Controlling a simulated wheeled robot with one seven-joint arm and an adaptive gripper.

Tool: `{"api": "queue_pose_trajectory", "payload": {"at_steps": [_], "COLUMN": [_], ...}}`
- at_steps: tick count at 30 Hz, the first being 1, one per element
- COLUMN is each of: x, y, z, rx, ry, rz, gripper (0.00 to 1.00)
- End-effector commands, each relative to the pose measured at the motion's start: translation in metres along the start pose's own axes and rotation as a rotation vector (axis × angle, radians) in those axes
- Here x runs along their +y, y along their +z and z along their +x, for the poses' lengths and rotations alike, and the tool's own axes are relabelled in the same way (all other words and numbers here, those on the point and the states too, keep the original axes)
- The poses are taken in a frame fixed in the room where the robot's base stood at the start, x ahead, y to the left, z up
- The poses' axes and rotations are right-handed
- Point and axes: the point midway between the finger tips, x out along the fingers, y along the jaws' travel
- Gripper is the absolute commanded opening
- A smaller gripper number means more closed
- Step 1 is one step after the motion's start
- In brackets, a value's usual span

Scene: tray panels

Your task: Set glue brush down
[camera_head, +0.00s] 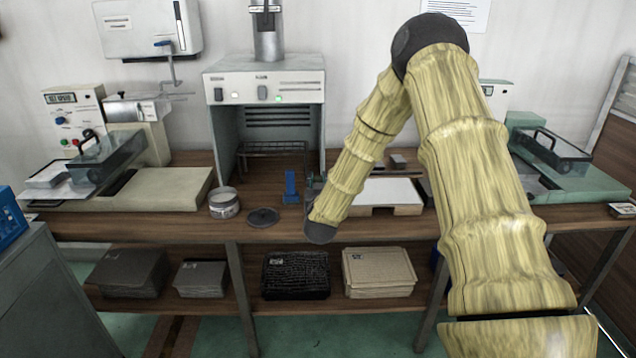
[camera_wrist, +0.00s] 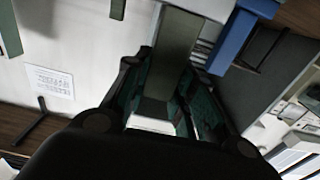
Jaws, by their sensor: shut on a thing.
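My gripper (camera_head: 312,184) is at the bench top, low and partly hidden by my forearm in the head view. In the wrist view, my gripper (camera_wrist: 165,88) is shut on a flat grey-green piece, which I take to be the glue brush (camera_wrist: 178,45). The brush runs up from between the fingers; I cannot make out its bristles. The brush does not show clearly in the head view. A blue upright holder (camera_head: 290,188) stands just left of the gripper, and a blue part (camera_wrist: 233,40) shows right of the brush in the wrist view. I cannot tell whether they touch.
A round metal pot (camera_head: 224,203) and a dark round lid (camera_head: 263,217) lie left of the blue holder. A white panel on a light wooden board (camera_head: 388,192) lies right of the gripper, partly behind my arm. A grey hood cabinet (camera_head: 265,90) stands behind.

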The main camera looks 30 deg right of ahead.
Motion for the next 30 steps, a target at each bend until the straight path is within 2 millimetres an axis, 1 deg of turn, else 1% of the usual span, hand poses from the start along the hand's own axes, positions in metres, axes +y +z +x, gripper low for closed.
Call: {"api": "queue_pose_trajectory", "payload": {"at_steps": [7, 8, 9, 11, 12, 23, 26, 30], "x": [0.0, 0.0, 0.0, 0.0, 0.0, 0.0, -0.001, -0.001], "y": [0.002, 0.002, 0.001, 0.001, 0.001, -0.001, 0.0, 0.001], "z": [0.0, 0.0, 0.0, 0.0, 0.0, -0.001, -0.011, -0.033], "rx": [0.0, 0.0, 0.0, 0.0, 0.0, 0.0, -0.001, -0.001], "ry": [0.0, 0.0, 0.0, 0.0, 0.0, 0.0, -0.001, -0.001], "rz": [0.0, 0.0, 0.0, 0.0, 0.0, 0.0, 0.0, -0.001], "gripper": [0.02, 0.27, 0.35, 0.46, 0.47, 0.47, 0.47, 0.47]}}
